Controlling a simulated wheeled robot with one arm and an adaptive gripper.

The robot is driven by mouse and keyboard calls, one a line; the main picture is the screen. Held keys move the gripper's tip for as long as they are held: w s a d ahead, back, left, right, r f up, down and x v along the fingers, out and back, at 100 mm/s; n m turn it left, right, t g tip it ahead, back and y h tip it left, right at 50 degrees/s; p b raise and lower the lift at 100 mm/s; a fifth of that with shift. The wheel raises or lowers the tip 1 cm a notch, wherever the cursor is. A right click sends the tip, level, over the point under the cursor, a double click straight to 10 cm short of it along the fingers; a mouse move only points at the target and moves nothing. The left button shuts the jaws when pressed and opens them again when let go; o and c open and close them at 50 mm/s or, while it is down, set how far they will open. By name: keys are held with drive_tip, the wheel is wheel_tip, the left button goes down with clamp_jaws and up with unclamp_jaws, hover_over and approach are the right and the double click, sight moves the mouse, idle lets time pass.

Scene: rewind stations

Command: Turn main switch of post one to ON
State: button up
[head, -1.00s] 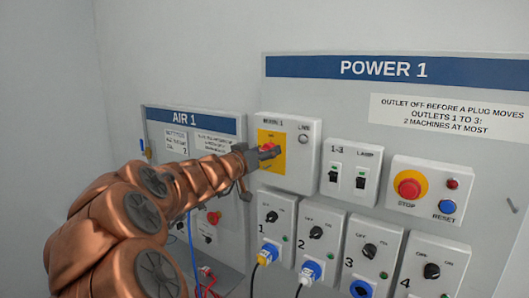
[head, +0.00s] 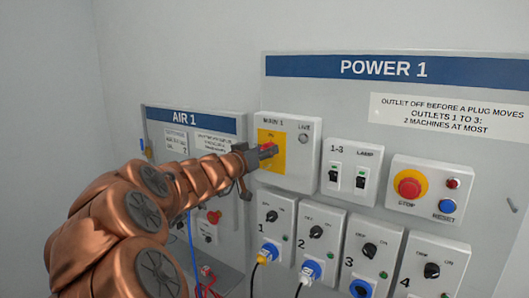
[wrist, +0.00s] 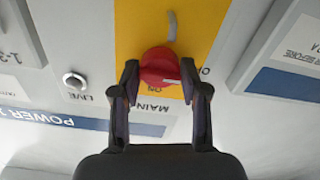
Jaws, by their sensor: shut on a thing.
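The main switch of post one is a red knob (wrist: 158,64) on a yellow plate (head: 271,157) of the box marked MAIN 1 (head: 303,163). The wrist view shows the panel upside down, with one finger on each side of the knob. My gripper (wrist: 160,76) is shut on the knob. A short pale mark shows on the knob's lower right in that view, and the lettering beside it is partly covered. In the head view my gripper (head: 261,152) hides part of the switch. The LIVE lamp (head: 303,140) looks grey and unlit.
The 1-3 and LAMP switches (head: 350,176) are right of the main box. The STOP button (head: 410,186) is farther right. Outlet boxes with knobs, some with plugs (head: 268,252), sit below. The AIR 1 panel (head: 185,122) is behind my arm.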

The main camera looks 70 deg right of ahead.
drive_tip(key=shift+m+p, duration=1.2)
drive_tip(key=shift+p, duration=0.25)
drive_tip(key=shift+m, duration=0.3)
drive_tip(key=shift+f+m+b, duration=0.15)
drive_tip(key=shift+m+b, duration=0.35)
drive_tip(key=shift+m, duration=0.8)
drive_tip(key=m+b, duration=0.4)
drive_tip(key=shift+f, duration=0.15)
drive_tip(key=m+b, duration=0.3)
drive_tip(key=shift+m+b, duration=0.4)
drive_tip(key=m+b, duration=0.3)
drive_tip(key=shift+b, duration=0.3)
drive_tip(key=shift+r+m+b, duration=0.2)
drive_tip(key=shift+m+b, duration=0.3)
drive_tip(key=shift+m, duration=0.3)
